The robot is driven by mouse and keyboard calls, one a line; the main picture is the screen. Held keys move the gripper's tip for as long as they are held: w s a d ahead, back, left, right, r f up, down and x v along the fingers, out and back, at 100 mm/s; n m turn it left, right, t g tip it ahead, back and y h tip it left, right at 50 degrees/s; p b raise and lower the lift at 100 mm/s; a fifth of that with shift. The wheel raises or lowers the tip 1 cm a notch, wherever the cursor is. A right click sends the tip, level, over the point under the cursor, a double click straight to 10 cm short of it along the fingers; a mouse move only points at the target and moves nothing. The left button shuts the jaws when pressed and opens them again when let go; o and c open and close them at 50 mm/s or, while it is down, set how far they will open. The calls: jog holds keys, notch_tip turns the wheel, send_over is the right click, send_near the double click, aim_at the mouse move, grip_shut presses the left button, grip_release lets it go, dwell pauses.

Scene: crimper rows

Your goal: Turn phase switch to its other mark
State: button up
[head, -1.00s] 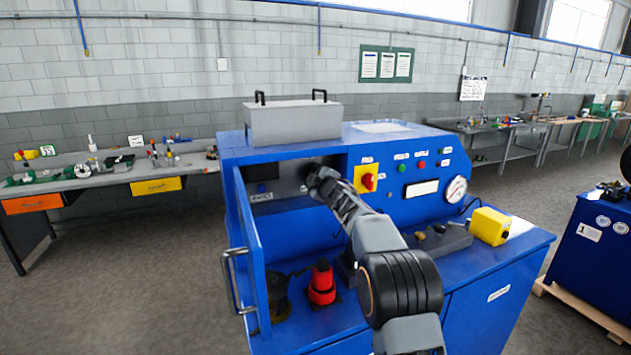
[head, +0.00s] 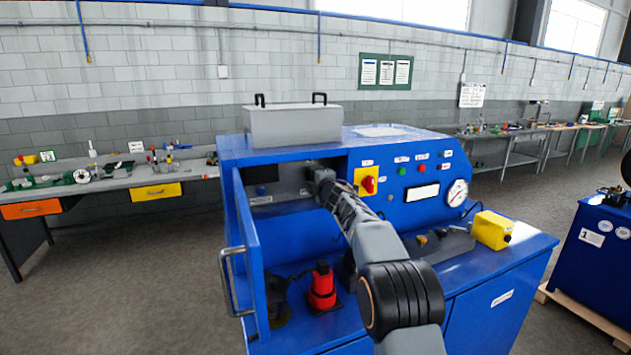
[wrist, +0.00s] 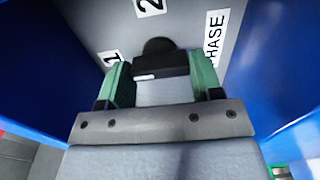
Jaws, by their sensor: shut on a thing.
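The phase switch (wrist: 160,66) is a black knob with a bar-shaped handle on a grey panel, seen in the wrist view. A small white mark shows on the handle's near face. A label "1" (wrist: 111,57) is at its left, a label "2" (wrist: 150,6) is above it, and a "PHASE" label (wrist: 215,38) is at its right. My gripper (wrist: 161,76) has its green fingers at the two ends of the handle, shut on it. In the head view my gripper (head: 322,178) reaches into the cabinet recess and hides the switch. Which label the switch points to is unclear.
The blue cabinet's open door (head: 250,255) stands left of my arm. A red-and-black device (head: 321,288) sits below in the bay. A red-and-yellow switch (head: 367,182) is just right of the recess. Blue walls flank my gripper closely.

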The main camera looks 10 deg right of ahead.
dwell(0.3)
jog(key=o, duration=0.9)
jog(key=s+d+b, duration=0.1)
jog(key=s, duration=0.3)
jog(key=s+b, duration=0.2)
jog(key=s, duration=0.3)
jog(key=s+d+b, duration=0.1)
jog(key=s+b, duration=0.1)
jog(key=s, duration=0.2)
jog(key=shift+s+d, duration=0.3)
jog(key=shift+d, duration=0.05)
